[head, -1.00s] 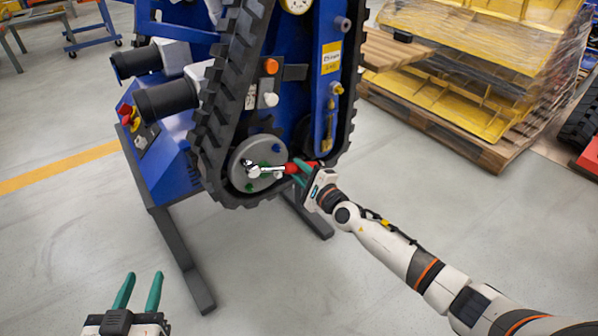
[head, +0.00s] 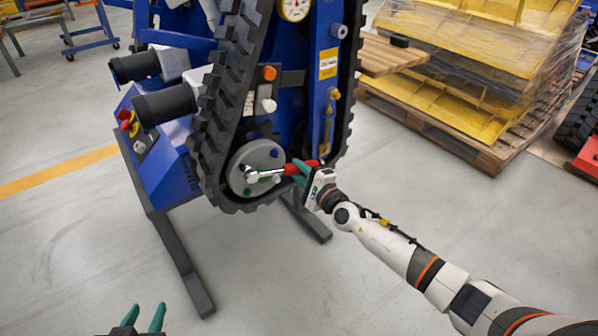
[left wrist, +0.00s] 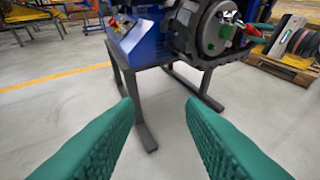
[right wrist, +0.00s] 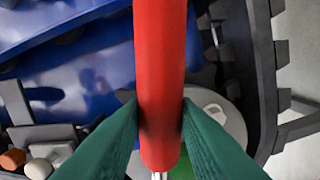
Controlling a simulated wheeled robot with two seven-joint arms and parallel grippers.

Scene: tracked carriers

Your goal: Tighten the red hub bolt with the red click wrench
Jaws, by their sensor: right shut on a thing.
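The red click wrench (head: 298,168) is held in my right gripper (head: 304,172), whose green fingers are shut on its red handle (right wrist: 160,85). The wrench's silver head (head: 252,174) sits over a bolt on the grey hub (head: 268,156) at the bottom of the tracked carrier. The head covers that bolt, so I cannot tell its colour. Blue and green bolts show elsewhere on the hub. In the left wrist view the hub (left wrist: 211,38) is at upper right. My left gripper (head: 140,318) is open and empty, low at the left of the head view.
The black rubber track (head: 222,110) runs around the hub. The carrier stands on a dark stand (head: 180,250). A pallet with yellow parts (head: 470,100) is at the back right. The floor in front is clear.

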